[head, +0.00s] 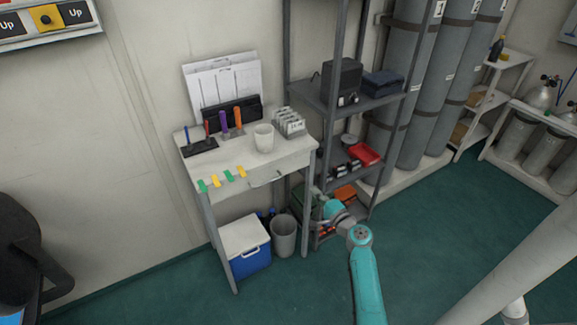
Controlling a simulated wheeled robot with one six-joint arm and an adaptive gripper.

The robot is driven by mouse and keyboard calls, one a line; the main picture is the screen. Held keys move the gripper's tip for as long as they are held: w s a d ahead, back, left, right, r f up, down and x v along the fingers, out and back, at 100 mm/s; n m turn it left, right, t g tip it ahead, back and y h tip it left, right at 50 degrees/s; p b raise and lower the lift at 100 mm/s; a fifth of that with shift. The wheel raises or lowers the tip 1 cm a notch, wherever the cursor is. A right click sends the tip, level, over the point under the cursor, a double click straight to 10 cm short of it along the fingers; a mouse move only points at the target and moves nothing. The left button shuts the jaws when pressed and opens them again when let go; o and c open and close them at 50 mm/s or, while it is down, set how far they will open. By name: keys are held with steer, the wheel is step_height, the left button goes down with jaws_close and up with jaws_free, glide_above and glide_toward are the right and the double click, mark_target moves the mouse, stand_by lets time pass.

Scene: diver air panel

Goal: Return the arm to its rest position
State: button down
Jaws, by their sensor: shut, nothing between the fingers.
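My teal arm (367,285) reaches up from the bottom of the head view, right of the middle. It bends at a round joint and points up and left. My gripper (318,193) is at its far end, just right of the small white desk (293,161) and in front of the grey shelf rack (338,110). The gripper is small and dark in this view; it looks shut and holds nothing. No rest mark or cradle for the arm shows.
A grey bin (284,236) and a blue-white cooler (245,247) stand under the desk. A white cup (263,138) is on it. Tall grey cylinders (408,75) line the back wall. Green floor (430,235) is open right of the arm. A dark object (22,250) fills the left edge.

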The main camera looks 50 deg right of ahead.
steer(key=shift+s+a, duration=0.1)
steer(key=s+a+f+n+g, duration=0.1)
steer(key=s+a+f, duration=0.1)
steer(key=a+f, duration=0.15)
steer(key=s+a+f+n+y, duration=0.1)
steer(key=a+f, duration=0.1)
steer(key=a, duration=0.3)
steer(key=s+a+f+n+g, duration=0.1)
steer(key=s+a+f, duration=0.1)
steer(key=a, duration=0.3)
steer(key=s+a+f+n+g, duration=0.2)
steer(key=s+a+n, duration=0.3)
steer(key=s+a, duration=0.75)
steer(key=s+a+r+n+y, duration=0.2)
steer(key=s+a+r+n, duration=0.4)
steer(key=s+r, duration=0.3)
steer(key=s+a+r+n+t+y, duration=0.1)
steer(key=s+a+r+n+y, duration=0.1)
steer(key=s+a+r+n, duration=0.5)
steer(key=r+v, duration=0.1)
steer(key=v, duration=0.4)
steer(key=shift+w+r, duration=0.1)
steer(key=shift+r, duration=0.05)
